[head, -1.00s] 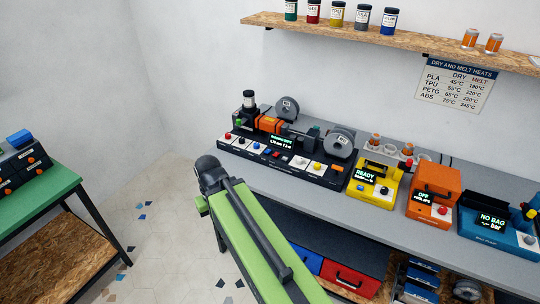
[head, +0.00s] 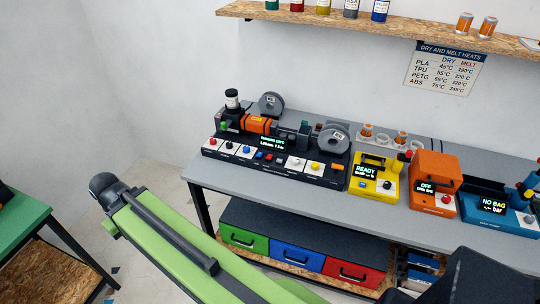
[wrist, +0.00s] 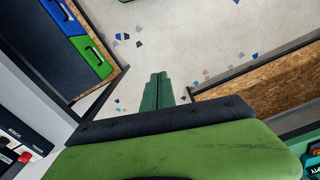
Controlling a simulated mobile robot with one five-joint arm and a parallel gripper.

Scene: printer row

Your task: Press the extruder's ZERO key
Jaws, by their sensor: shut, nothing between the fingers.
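The extruder (head: 237,157) is a long black machine with an orange barrel (head: 257,125) and a lit green screen (head: 272,142), at the left end of the grey bench in the head view. Its front carries red, dark, blue, white and yellow keys; their labels are too small to read, so I cannot tell which is ZERO. In the wrist view my gripper (wrist: 157,92) is shut and empty, its green fingers over the floor. In the head view my arm's end is left of the bench, apart from the extruder; the fingers are not clearly visible there.
Right of the extruder stand a yellow READY unit (head: 366,186), an orange OFF unit (head: 434,170) and a blue NO BAG unit (head: 484,217). Green, blue and red drawers (head: 297,257) sit under the bench (head: 211,176). A green table (head: 22,222) is at the left.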

